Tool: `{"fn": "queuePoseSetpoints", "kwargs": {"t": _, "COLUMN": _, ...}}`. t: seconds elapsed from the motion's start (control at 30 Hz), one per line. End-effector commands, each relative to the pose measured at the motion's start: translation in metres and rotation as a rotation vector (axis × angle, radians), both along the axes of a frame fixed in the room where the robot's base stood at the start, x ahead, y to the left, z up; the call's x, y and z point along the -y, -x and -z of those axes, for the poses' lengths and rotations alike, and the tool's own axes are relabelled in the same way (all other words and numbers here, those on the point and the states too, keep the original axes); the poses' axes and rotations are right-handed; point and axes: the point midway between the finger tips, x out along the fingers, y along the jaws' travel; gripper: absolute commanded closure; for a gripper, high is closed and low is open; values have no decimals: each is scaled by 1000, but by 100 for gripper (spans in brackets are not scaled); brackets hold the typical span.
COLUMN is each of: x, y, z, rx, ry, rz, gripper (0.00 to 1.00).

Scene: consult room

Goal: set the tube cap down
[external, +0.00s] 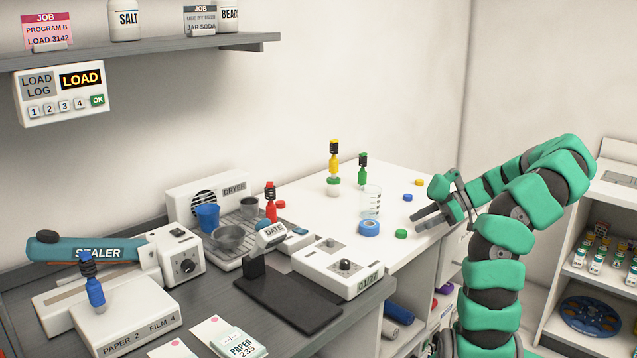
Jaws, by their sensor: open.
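Several small round caps lie on the white worktop, and I cannot tell which one is the tube cap. A green cap (401,233) lies flat just left of and below my gripper's fingertips. My gripper (417,221) reaches in from the right, low over the worktop's right edge. Its fingers are apart, and I see nothing between them.
A clear beaker (370,202) stands left of my gripper, with a blue tape-like roll (369,228) in front of it. Yellow (334,162) and green (362,169) dropper-like tools stand behind. A white scale-like device (337,266) is at front left.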

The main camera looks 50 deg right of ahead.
Motion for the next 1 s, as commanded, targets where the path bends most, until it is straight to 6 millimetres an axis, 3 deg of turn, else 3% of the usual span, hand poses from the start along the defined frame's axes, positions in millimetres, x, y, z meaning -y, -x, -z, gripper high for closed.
{"fn": "queuePoseSetpoints", "kwargs": {"t": 0.4, "x": 46, "y": 43, "z": -36, "rx": 1, "ry": 2, "rz": 4, "gripper": 53}}
{"fn": "queuePoseSetpoints", "kwargs": {"t": 0.7, "x": 59, "y": 56, "z": -47, "rx": 0, "ry": 0, "rz": 1, "gripper": 53}}
{"fn": "queuePoseSetpoints", "kwargs": {"t": 1.0, "x": 59, "y": 56, "z": -48, "rx": -3, "ry": 1, "rz": 0, "gripper": 53}}
